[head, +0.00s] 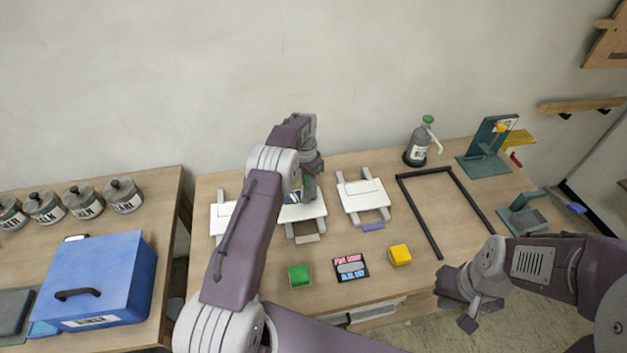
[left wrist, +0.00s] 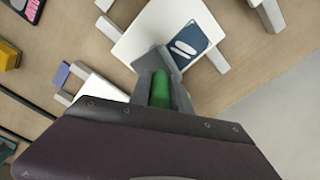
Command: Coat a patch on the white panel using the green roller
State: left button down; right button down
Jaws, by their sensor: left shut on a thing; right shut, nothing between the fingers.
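My left gripper (head: 308,192) is shut on the green roller (left wrist: 160,90), its green part showing between the fingers in the left wrist view. In the head view it is over the middle white panel (head: 314,211), partly hidden by my arm. This panel (left wrist: 150,32) has a dark blue card with pale shapes (left wrist: 188,45) at one side. I cannot tell whether the roller touches the panel. No green coat shows on its visible part. My right gripper (head: 465,310) is shut and empty, off the table's front right.
A second white panel (head: 362,195) stands to the right, a third (head: 221,216) to the left. A black frame (head: 421,218), green block (head: 299,275), yellow block (head: 400,254), dark sign (head: 351,268) and grey bottle (head: 417,149) are on the table. A blue box (head: 97,277) stands left.

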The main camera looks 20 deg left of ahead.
pick_arm(q)
jog(key=shift+s+a+f, duration=0.1)
jog(key=shift+s+a, duration=0.35)
jog(key=shift+a, duration=0.3)
jog(key=shift+s+a, duration=0.45)
jog(key=shift+a, duration=0.25)
jog(key=shift+w+a, duration=0.2)
jog(key=shift+w, duration=0.35)
